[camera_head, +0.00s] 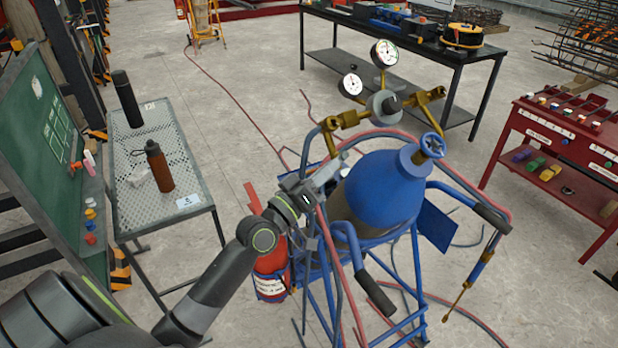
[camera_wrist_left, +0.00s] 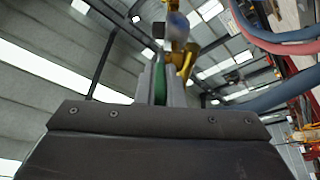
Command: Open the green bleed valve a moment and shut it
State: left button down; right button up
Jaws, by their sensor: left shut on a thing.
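My left gripper (camera_head: 326,176) is at the near left side of the blue gas cylinder (camera_head: 383,190), below the brass fittings (camera_head: 346,122). In the left wrist view the gripper (camera_wrist_left: 161,80) is shut on a narrow green piece (camera_wrist_left: 159,86), which I take as the green bleed valve's handle. Its jaws hide most of it, so I cannot tell if the valve stands open or shut. Brass pipework (camera_wrist_left: 178,50) rises just beyond the fingers. In the head view the green handle is hidden by the gripper. My right gripper is not in view.
The blue cart frame (camera_head: 327,280) holds the cylinder and a red extinguisher (camera_head: 270,272). Red hose (camera_head: 327,246) and blue hoses run close to my gripper. Two pressure gauges (camera_head: 384,54) stand above the fittings. A mesh table (camera_head: 150,203) is at the left.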

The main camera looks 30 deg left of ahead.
pick_arm(q)
jog(key=shift+d+f+n+t+y+b, duration=0.2)
jog(key=shift+f+n+t+y+b, duration=0.1)
jog(key=shift+n+t+y+b, duration=0.3)
jog(key=shift+d+f+n+t+y+b, duration=0.15)
jog(key=shift+f+n+t+y+b, duration=0.1)
jog(key=shift+n+t+y+b, duration=0.35)
jog(key=shift+w+d+f+n+g+y+b, duration=0.4)
jog(key=shift+n+y+b, duration=1.2)
jog(key=shift+n+y, duration=1.3)
jog(key=shift+w+d+f+n+g+y+b, duration=0.2)
jog(key=shift+d+n+y+b, duration=0.25)
jog(key=shift+n+y+b, duration=2.4)
jog(key=shift+w+d+f+n+g+y+b, duration=0.3)
jog(key=shift+n+y, duration=1.15)
jog(key=shift+y, duration=3)
jog(key=shift+w+d+r, duration=0.1)
jog(key=shift+d, duration=0.1)
